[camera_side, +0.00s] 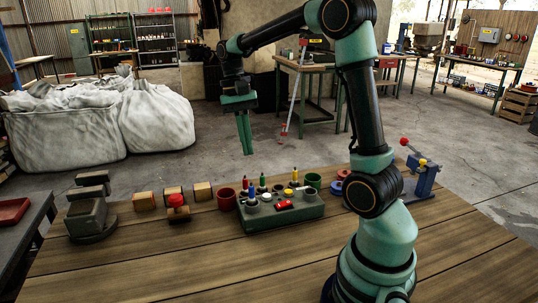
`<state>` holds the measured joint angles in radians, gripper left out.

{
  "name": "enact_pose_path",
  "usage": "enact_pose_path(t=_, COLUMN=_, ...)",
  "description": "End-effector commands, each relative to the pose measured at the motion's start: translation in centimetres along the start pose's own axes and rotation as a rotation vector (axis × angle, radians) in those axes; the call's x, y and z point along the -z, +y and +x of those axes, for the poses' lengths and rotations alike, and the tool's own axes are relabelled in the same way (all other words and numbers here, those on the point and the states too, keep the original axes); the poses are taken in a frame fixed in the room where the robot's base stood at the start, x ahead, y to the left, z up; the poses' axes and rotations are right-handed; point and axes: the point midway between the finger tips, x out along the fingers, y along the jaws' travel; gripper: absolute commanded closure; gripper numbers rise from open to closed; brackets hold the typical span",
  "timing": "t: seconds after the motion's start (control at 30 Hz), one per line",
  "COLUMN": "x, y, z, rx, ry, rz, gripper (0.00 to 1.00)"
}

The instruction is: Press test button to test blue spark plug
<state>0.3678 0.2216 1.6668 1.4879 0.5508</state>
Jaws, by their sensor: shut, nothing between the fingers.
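A green tester box (310,212) stands on the wooden table, with a red button (284,205) on its near side and round grey sockets on top.
Left of the box are a dark red cup (226,199), wooden blocks (145,201), a red-knobbed block (178,207) and a grey vise-like tool (90,217). A blue device with a red-knobbed lever (424,180) is right. The table front is clear.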

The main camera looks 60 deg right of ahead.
Motion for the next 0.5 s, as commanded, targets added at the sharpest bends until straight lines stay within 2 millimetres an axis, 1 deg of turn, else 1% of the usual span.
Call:
enact_pose_path(t=0.03, x=1.0, y=0.4, z=0.5, rx=-0.017, ry=-0.037, rz=0.048, gripper=1.0)
enact_pose_path(t=0.2, x=3.5, y=1.8, z=2.0, rx=-0.075, ry=-0.155, rz=0.206, gripper=1.0)
enact_pose_path(t=0.4, x=5.9, y=3.5, z=4.0, rx=-0.142, ry=-0.277, rz=0.37, gripper=1.0)
enact_pose_path(t=0.5, x=6.6, y=4.2, z=4.8, rx=-0.169, ry=-0.323, rz=0.429, gripper=1.0)
